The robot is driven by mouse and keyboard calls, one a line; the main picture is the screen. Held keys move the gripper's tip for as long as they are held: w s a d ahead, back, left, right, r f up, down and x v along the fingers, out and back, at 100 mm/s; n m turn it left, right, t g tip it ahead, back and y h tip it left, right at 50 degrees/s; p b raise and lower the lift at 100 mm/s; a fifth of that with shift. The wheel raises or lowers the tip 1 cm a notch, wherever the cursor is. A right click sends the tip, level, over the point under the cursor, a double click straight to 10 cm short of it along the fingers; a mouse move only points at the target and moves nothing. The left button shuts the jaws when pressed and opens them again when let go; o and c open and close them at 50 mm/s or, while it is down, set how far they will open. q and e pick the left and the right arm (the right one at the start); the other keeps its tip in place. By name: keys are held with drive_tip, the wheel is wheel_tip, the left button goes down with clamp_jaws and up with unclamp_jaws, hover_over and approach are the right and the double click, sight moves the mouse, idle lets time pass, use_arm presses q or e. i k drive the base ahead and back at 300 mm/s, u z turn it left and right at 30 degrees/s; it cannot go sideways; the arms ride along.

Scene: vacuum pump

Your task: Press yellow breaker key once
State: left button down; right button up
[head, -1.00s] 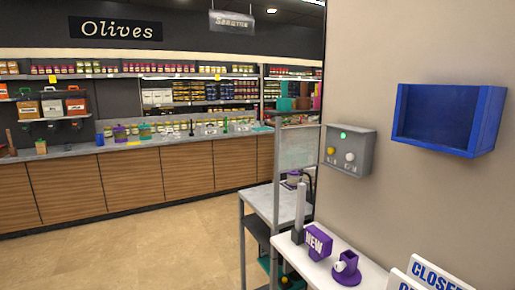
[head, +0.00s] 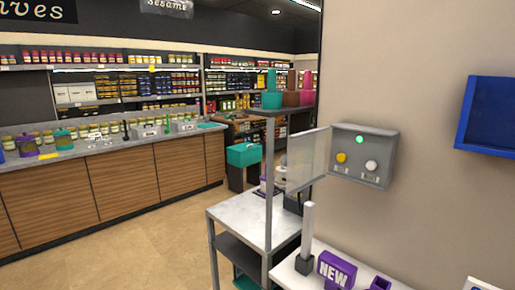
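A grey breaker box (head: 363,155) is fixed to the beige wall, right of the middle in the head view. On its front are a round yellow key (head: 341,158) at the left and a round white key (head: 371,166) at the right. A small green light (head: 359,140) glows above them. Small labels under the keys are too small to read. A clear panel stands just left of the box and does not cover the yellow key. Neither of my grippers shows in the head view.
Below the box is a white shelf (head: 322,270) with a purple NEW sign (head: 336,271) and a pale upright post (head: 307,231). A grey rack table (head: 243,217) stands left of it. A blue wall bin (head: 490,115) hangs at the right. Tan floor (head: 150,250) is open at the left.

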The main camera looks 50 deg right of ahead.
sight(341, 157)
drive_tip(key=i, duration=2.05)
drive_tip(key=z, duration=3.6)
